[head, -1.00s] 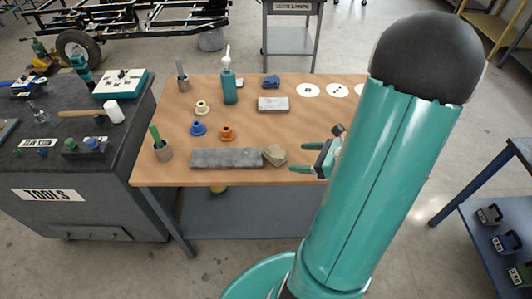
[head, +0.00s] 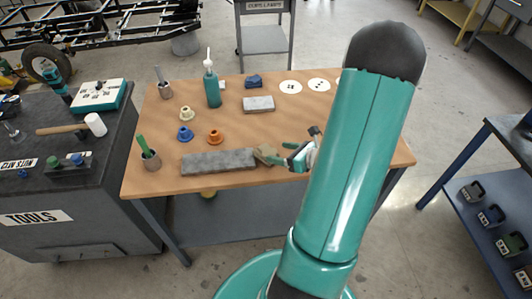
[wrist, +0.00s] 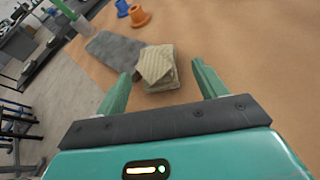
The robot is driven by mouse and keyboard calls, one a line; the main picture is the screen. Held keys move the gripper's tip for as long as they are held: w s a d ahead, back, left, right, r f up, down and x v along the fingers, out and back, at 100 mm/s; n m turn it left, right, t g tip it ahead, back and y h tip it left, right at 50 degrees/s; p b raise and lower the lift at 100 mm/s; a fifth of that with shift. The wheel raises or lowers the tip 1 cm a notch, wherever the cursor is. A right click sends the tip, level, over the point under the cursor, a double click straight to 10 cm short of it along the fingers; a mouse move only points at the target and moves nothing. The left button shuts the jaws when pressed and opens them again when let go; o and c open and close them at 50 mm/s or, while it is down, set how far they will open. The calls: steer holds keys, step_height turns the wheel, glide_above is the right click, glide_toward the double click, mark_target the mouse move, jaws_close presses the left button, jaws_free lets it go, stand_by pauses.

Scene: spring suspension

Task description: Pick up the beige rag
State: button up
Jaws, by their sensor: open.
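The beige rag (head: 267,155) is a small folded cloth on the wooden table, at the right end of a long grey slab. In the wrist view the rag (wrist: 157,67) lies just ahead of the fingers, between their lines. My gripper (head: 284,152) is open and empty, just right of the rag in the head view. In the wrist view my gripper (wrist: 164,82) has its two green fingers spread wide. The rag's left edge meets or nearly meets the grey slab. My arm hides part of the table's right side.
The long grey slab (head: 218,162) lies left of the rag. Orange (head: 215,136) and blue (head: 185,133) flanged pieces stand behind it. A cup with a green handle (head: 150,157) is at the table's left. A green bottle (head: 212,88) stands farther back. The table's front edge is close to the rag.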

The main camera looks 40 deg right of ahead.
mark_target(269, 151)
steer(key=x, duration=0.6)
steer(key=shift+a, duration=0.3)
steer(key=shift+s, duration=0.1)
steer(key=shift+c, duration=0.4)
steer(key=c, duration=1.1)
steer(key=shift+o, duration=0.2)
steer(key=shift+r, duration=0.15)
